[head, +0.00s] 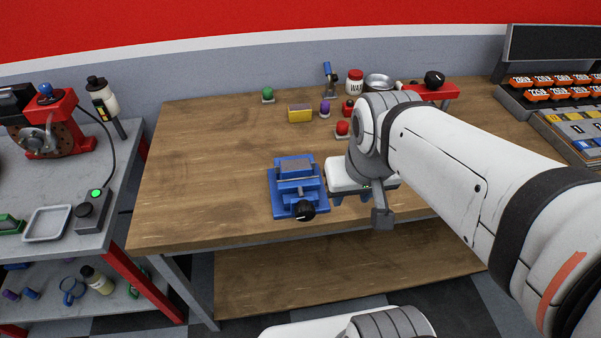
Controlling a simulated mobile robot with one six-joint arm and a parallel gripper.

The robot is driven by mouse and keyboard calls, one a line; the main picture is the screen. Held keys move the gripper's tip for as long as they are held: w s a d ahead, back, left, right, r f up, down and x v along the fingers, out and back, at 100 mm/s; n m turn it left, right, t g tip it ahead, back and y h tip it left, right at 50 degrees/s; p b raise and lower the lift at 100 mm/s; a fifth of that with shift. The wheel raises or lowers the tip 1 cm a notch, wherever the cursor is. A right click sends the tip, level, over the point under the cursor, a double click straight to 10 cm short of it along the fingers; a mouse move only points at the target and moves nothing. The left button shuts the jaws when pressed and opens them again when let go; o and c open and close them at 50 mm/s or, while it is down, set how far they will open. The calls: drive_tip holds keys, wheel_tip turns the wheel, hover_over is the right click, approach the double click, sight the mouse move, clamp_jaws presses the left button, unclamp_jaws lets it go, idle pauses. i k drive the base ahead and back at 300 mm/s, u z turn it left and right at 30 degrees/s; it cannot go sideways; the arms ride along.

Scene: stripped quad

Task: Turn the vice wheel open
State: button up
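A blue vice (294,172) sits on the wooden workbench, left of my gripper. Its black round wheel (305,210) is on the side facing me, near the bench's front edge. A grey block lies across the top of the vice. My gripper (351,199) is just right of the vice and apart from the wheel. Its short grey fingers point down with a gap between them, and nothing shows in that gap. My arm hides part of the bench to the right.
The wooden bench (190,180) is clear left of the vice. A yellow box (300,114), green knob (268,95), purple knob (325,107), red knob (343,129) and red-lidded jar (355,82) stand behind. A grey side bench (80,165) holds a red machine (50,125).

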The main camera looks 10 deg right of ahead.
sight(306, 212)
drive_tip(key=u, duration=0.65)
drive_tip(key=k, duration=0.1)
drive_tip(key=z, duration=1.65)
drive_tip(key=k, duration=2)
drive_tip(key=u, duration=0.9)
drive_tip(key=i, duration=1)
